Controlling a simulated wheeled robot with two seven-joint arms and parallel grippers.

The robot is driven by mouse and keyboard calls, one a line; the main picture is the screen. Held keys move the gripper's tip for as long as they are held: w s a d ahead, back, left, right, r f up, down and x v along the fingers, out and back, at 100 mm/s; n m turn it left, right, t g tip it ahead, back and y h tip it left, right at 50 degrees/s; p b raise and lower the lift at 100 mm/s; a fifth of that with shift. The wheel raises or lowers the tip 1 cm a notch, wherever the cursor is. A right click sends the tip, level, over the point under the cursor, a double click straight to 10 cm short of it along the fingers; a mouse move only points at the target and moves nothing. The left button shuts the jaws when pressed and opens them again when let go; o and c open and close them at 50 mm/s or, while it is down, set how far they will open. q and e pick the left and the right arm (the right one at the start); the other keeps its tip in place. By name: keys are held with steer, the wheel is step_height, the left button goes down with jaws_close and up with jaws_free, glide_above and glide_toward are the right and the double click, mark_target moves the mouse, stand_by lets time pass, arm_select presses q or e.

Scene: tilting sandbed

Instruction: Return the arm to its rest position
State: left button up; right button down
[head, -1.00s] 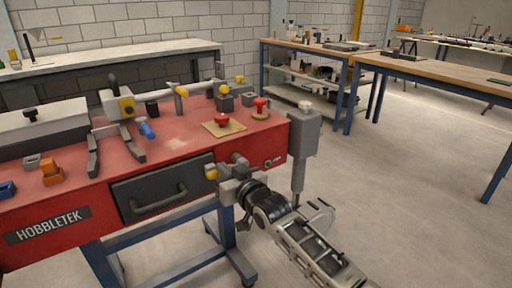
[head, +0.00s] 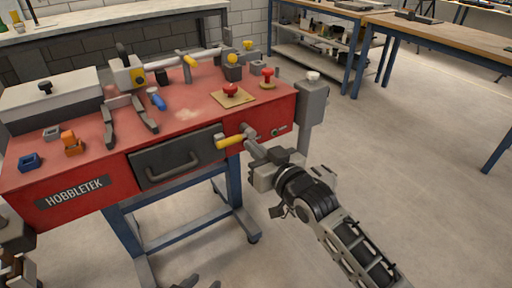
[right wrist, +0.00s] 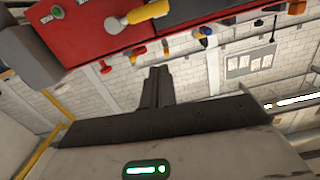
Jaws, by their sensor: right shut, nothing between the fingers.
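My right arm comes in from the lower right of the head view. Its gripper (head: 254,151) is just in front of a yellow-handled crank (head: 231,142) on the bench's front. In the right wrist view the two dark fingers (right wrist: 158,72) are together with nothing between them. The crank's yellow handle (right wrist: 148,12) shows beyond the fingertips, apart from them. At the lower left edge of the head view, part of what looks like my left arm is cut off; its fingers are not clear.
The red bench (head: 60,160) has a closed drawer (head: 175,160) with a handle. The floor (head: 420,170) to the right is clear.

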stand_by(0.4)
arm_select(q)
steer(key=p, duration=0.2)
steer(key=r+p, duration=0.1)
steer(key=shift+a+r+p, duration=0.15)
steer(key=shift+a+p, duration=0.1)
steer(key=shift+p, duration=0.1)
arm_select(e)
steer(key=s+d+f+m+g+h, duration=0.1)
steer(key=s+d+f+h, duration=0.1)
steer(key=s+d+f, duration=0.2)
steer(key=s+d+f+m+g+h, duration=0.1)
steer(key=s+d+f+m+h, duration=0.1)
steer(key=s+d+f, duration=0.3)
steer(key=s+d+f+m+g+h, duration=0.1)
steer(key=s+d+f+h, duration=0.2)
steer(key=s+d, duration=0.6)
steer(key=s+f, duration=0.1)
steer(key=s, duration=0.6)
steer(key=shift+d+f+m, duration=0.3)
